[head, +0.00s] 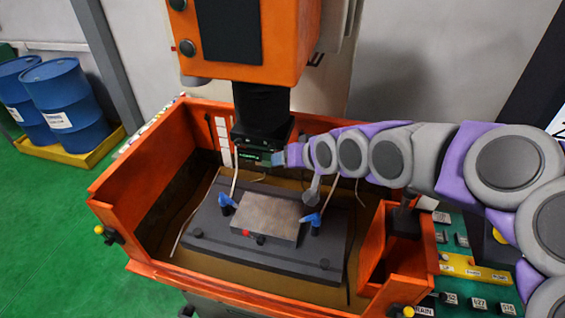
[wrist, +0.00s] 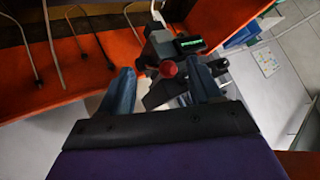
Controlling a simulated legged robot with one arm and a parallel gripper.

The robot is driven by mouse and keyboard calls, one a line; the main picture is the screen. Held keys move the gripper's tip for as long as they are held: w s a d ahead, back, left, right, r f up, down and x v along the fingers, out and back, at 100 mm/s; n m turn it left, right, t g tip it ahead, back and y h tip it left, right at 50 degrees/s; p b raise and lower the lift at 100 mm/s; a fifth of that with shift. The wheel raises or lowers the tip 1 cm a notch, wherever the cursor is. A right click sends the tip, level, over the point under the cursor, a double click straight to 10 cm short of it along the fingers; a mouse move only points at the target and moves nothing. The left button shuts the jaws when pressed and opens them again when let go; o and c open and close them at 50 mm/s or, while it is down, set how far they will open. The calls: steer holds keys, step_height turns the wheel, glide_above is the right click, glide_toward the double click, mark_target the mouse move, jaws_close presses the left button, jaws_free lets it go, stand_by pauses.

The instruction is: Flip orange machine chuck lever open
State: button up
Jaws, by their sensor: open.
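The black chuck (head: 262,132) hangs under the orange machine head (head: 245,45), with a small green-lit display (head: 262,155) on it. In the wrist view the chuck shows with its display (wrist: 188,43) and a red ball knob (wrist: 168,69), apparently the end of the chuck lever. My gripper (wrist: 162,70) is open, its two blue-grey fingers appearing on either side of the knob. I cannot tell whether the knob is within the fingers' depth. In the head view my gripper (head: 280,157) is right beside the chuck; the lever is not clear there.
Inside lie a dark plate (head: 205,225) and a grey metal block (head: 268,215) with blue-topped nozzles (head: 312,219) and thin hoses. A control panel (head: 470,275) is at right.

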steer(key=b+v, duration=0.1)
steer(key=v, duration=1)
steer(key=shift+d+b, duration=0.25)
steer(key=shift+b, duration=0.05)
